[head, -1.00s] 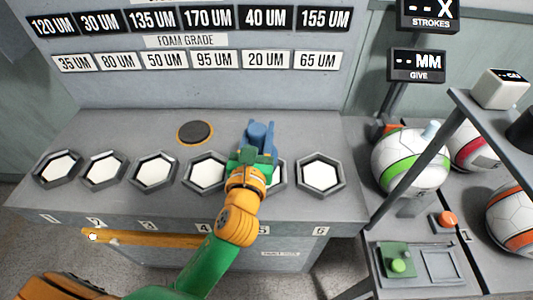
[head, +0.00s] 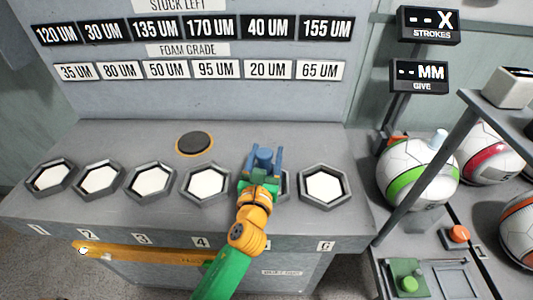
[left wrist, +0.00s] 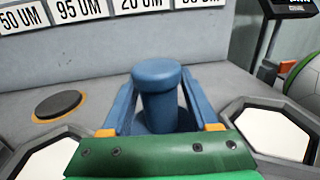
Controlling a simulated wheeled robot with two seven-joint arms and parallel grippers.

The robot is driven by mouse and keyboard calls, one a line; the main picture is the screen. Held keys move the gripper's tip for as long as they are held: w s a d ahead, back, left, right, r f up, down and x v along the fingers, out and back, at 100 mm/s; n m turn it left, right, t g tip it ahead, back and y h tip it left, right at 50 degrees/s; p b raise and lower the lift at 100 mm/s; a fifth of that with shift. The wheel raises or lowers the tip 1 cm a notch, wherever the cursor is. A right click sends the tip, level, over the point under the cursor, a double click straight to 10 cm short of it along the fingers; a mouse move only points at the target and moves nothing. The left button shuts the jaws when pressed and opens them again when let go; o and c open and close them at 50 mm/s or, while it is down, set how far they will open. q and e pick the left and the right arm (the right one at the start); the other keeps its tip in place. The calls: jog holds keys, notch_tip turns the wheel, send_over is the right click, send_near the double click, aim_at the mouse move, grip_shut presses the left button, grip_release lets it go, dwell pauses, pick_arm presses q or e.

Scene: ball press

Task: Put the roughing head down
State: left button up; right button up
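The roughing head (head: 263,158) is a blue round post with a wider cap. It appears upright around the fifth hexagonal tray, and it also shows in the left wrist view (left wrist: 157,90). My left gripper (head: 263,163) has its two blue fingers on either side of the post, with visible gaps in the left wrist view (left wrist: 160,105), so it is open around it. The lower part of the roughing head and most of the fifth tray are hidden by my gripper. My right gripper is not in view.
A dark disc with an orange rim (head: 195,144) lies flat on the bench (head: 110,140) behind the trays. Other hexagonal trays with white pads, such as the sixth (head: 325,187), flank my gripper. A rack with balls (head: 417,172) stands at right.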

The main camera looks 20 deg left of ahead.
pick_arm(q)
jog(key=shift+r, duration=0.2)
jog(key=s, duration=0.3)
jog(key=s+d+b, duration=0.1)
jog(key=s, duration=0.7)
jog(key=shift+s+d+f+b, duration=0.2)
jog(key=shift+s+d+b, duration=0.05)
jog(key=shift+d+b, duration=0.15)
jog(key=shift+s+r, duration=0.15)
jog(key=shift+s, duration=0.1)
